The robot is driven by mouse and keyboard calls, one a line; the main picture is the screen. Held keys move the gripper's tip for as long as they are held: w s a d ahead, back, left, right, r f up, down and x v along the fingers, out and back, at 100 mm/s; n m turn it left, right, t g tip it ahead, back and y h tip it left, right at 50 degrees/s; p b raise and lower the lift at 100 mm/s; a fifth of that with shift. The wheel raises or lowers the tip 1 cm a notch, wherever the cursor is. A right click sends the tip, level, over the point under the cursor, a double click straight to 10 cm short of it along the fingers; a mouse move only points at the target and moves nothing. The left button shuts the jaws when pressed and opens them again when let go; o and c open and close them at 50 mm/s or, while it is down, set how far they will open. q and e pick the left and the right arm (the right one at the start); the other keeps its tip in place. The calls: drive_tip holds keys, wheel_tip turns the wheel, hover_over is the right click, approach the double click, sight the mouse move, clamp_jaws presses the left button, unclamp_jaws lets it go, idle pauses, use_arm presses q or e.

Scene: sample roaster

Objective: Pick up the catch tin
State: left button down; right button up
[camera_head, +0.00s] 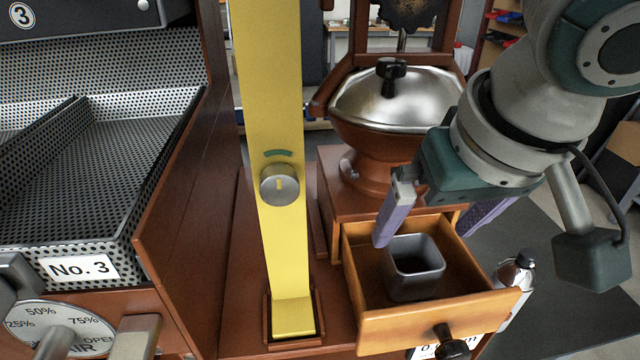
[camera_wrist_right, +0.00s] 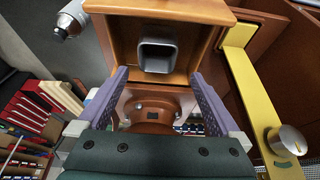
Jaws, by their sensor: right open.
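The catch tin (camera_head: 414,287) is a small dark grey square cup with rounded corners. It stands upright in the open wooden drawer (camera_head: 430,325), and its mouth faces up. In the right wrist view the tin (camera_wrist_right: 157,57) sits in the drawer, beyond the fingertips and between their lines. My right gripper (camera_head: 426,237) is open and empty, with purple fingers above the drawer, apart from the tin. One finger is partly hidden behind the drawer area. The open fingers (camera_wrist_right: 158,78) also show in the wrist view. My left gripper is not in view.
A yellow upright bar (camera_head: 258,100) with a round knob stands left of the drawer. A mill with a domed metal lid (camera_head: 400,95) rises behind it. A silver bottle (camera_head: 520,275) is right of the drawer. A perforated tray (camera_head: 80,170) fills the left.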

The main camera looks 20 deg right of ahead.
sight(401, 266)
drive_tip(key=x, duration=0.3)
drive_tip(key=b+x, duration=0.1)
drive_tip(key=x, duration=0.3)
drive_tip(key=shift+s+d+f, duration=0.1)
drive_tip(key=shift+s+d, duration=0.1)
drive_tip(key=shift+d, duration=0.05)
drive_tip(key=shift+c, duration=0.2)
drive_tip(key=c, duration=1.2)
drive_tip(key=shift+c, duration=0.5)
